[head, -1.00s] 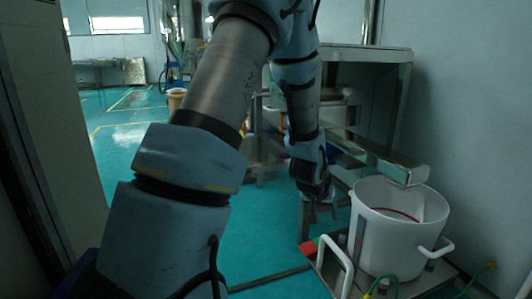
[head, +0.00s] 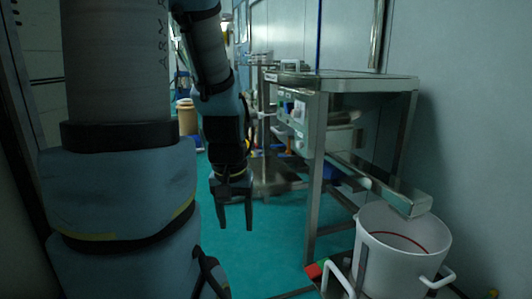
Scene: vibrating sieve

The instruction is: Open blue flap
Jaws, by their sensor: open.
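My gripper (head: 235,224) hangs in the middle left of the head view, fingers pointing down. Its two dark fingers are apart with nothing between them. It is over the open teal floor in the picture, left of the steel frame, and touches nothing I can see. A small dark blue patch (head: 333,170) shows behind the frame's leg, under the machine and beside the metal chute (head: 395,193). I cannot tell whether it is the blue flap; no flap shows clearly.
A steel frame (head: 317,170) with a control box (head: 292,106) stands right of my gripper. A white bucket (head: 372,250) with a red line inside sits below the chute's end at lower right. A tan bin (head: 187,118) stands farther back. Teal floor (head: 268,225) is clear between.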

